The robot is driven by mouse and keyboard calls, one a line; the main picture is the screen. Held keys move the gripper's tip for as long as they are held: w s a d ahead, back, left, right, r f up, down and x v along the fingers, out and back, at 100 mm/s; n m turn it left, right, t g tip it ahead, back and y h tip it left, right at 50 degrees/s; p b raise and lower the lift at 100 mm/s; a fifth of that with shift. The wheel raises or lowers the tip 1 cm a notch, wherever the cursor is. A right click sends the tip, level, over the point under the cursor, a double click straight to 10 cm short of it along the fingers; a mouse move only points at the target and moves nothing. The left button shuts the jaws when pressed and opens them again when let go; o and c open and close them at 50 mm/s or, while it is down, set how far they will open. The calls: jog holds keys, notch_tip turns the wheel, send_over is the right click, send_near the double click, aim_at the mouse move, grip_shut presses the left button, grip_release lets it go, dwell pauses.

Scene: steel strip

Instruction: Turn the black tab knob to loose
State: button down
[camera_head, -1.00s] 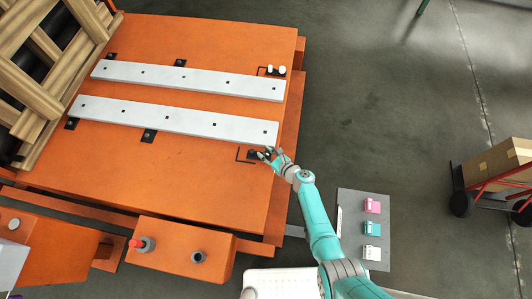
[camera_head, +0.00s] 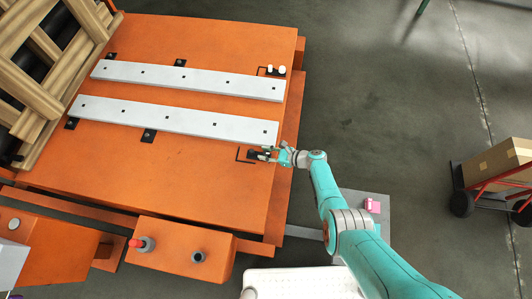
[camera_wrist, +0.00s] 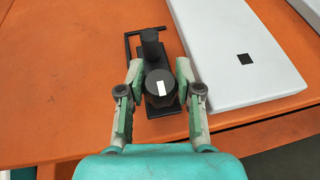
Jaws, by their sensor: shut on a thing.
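A black knob (camera_wrist: 158,92) with a white mark on top sits on a black base plate (camera_wrist: 158,66) at the edge of the orange table. My gripper (camera_wrist: 160,76) is shut on the knob, one finger on each side. In the head view my gripper (camera_head: 268,154) is at the table's right edge, pointing left, and hides most of the knob. The white mark lies nearly lengthwise between the fingers, slightly tilted.
A long pale strip (camera_head: 172,119) lies beside the plate, and a second strip (camera_head: 186,81) lies parallel farther back. A bent black rod (camera_head: 239,154) borders the plate. A pink block (camera_head: 372,206) sits on a grey panel.

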dwell(0.3)
jog(key=c, duration=0.8)
grip_release()
jog(key=shift+o, duration=0.2)
jog(key=v, duration=1.2)
jog(key=shift+f, duration=0.1)
